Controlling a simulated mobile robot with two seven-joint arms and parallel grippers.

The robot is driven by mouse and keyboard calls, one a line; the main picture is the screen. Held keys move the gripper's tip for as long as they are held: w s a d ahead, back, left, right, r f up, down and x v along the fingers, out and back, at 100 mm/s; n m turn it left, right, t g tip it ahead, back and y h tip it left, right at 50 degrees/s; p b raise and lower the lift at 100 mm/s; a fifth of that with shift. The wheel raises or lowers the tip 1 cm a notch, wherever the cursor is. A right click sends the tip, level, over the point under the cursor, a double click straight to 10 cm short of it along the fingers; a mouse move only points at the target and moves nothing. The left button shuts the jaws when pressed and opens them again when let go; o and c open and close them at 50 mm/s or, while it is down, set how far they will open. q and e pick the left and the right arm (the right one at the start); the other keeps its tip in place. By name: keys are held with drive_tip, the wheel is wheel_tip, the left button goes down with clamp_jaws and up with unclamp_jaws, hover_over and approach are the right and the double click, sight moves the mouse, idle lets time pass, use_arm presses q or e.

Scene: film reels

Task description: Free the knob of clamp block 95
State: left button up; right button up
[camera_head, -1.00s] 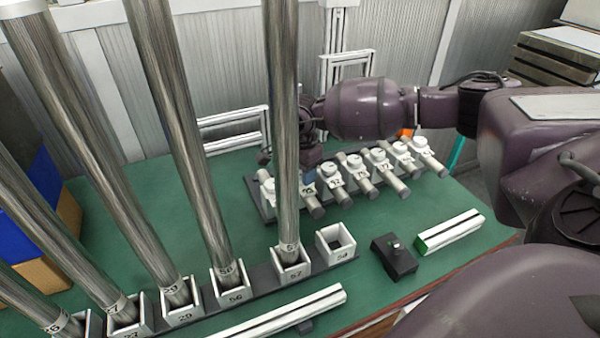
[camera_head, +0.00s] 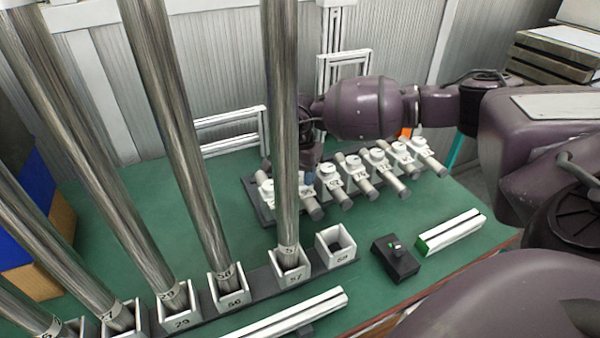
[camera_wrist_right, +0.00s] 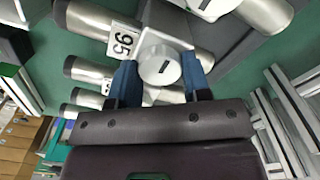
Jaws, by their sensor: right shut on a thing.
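Clamp block 95 shows in the right wrist view by its white number plate (camera_wrist_right: 123,40), with a round pale knob (camera_wrist_right: 160,67) on a white block beside the plate. My right gripper (camera_wrist_right: 163,78) has its two blue fingers on opposite sides of this knob and is shut on it. In the head view my right gripper (camera_head: 309,178) is down at the left part of the clamp row, partly behind a tall steel pole (camera_head: 285,120), and the knob is hidden there. My left gripper is not in view.
Several numbered clamp blocks (camera_head: 355,165) holding short steel cylinders stand close beside it. Tall poles rise from numbered square sockets in front; socket 58 (camera_head: 337,246) is empty. A black box (camera_head: 396,260) and a white rail (camera_head: 450,232) lie at right. Green tabletop is clear at back left.

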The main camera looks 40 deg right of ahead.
sight(300, 175)
drive_tip(key=o, duration=0.7)
drive_tip(key=shift+o, duration=1.1)
use_arm(q)
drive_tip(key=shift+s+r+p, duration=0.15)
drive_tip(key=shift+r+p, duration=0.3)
drive_tip(key=shift+p, duration=0.2)
use_arm(e)
wheel_tip(300, 175, up, 11)
drive_tip(key=shift+f, duration=0.1)
